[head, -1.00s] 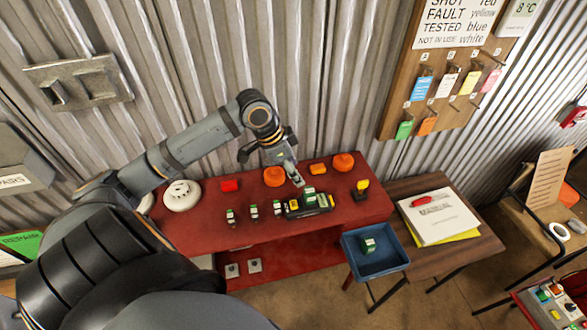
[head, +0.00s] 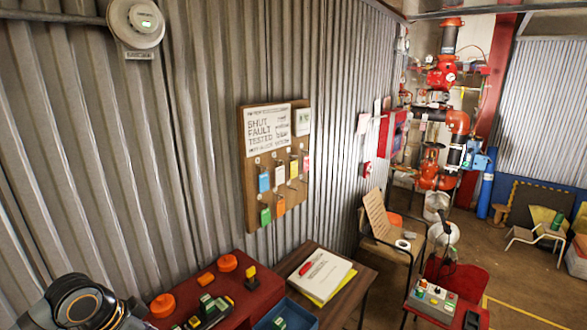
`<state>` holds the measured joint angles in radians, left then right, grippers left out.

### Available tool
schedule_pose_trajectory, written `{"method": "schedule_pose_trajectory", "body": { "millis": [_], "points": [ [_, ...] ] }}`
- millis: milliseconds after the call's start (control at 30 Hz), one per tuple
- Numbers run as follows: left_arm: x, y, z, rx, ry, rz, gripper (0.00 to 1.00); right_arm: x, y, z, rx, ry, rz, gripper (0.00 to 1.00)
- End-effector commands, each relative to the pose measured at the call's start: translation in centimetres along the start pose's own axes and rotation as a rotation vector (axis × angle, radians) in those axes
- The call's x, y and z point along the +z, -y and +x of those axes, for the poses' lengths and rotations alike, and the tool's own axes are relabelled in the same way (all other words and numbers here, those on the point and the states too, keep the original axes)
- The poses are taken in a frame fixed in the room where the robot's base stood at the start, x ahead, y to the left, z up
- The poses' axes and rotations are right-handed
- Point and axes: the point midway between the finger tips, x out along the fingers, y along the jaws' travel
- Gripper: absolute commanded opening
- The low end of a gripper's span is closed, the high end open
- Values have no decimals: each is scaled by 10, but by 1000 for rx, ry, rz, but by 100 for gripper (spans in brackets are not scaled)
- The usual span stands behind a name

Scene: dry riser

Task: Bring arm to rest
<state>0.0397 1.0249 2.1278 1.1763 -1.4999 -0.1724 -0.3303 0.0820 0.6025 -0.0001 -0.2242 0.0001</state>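The wrist of my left arm (head: 85,300) shows at the bottom left corner of the head view, dark with an orange ring. A grey part beside it, at the lower edge, looks like the top of my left gripper (head: 132,318). Its fingertips are cut off below the picture, so I cannot tell whether it is open or holds anything. It is at the left of the red bench (head: 240,300). My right arm and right gripper are not in view.
The bench bears orange knobs (head: 227,263), a yellow-topped black piece (head: 250,277) and green-topped blocks (head: 207,304). A blue tray (head: 268,322) and a wooden table with papers (head: 322,276) stand to its right. A tag board (head: 276,165) hangs on the corrugated wall. Open floor lies at the far right.

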Motion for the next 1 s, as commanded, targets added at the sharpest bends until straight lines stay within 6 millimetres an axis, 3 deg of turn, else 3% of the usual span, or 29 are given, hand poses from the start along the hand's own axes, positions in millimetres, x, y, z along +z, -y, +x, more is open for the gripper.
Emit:
{"method": "schedule_pose_trajectory", "body": {
  "millis": [67,300,400,533,767,1000],
  "points": [
    [6,-13,16,5,2,-11,60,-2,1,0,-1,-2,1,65],
    [23,-46,57,-28,5,-67,60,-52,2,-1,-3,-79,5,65],
    [32,-63,71,-50,6,-108,60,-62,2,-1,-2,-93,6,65],
    [46,-83,85,-85,11,-176,60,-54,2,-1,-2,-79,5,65],
    [76,-114,96,-172,36,-342,60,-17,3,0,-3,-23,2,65],
    [120,-137,88,-292,107,-555,60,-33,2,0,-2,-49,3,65]
  ]
}}
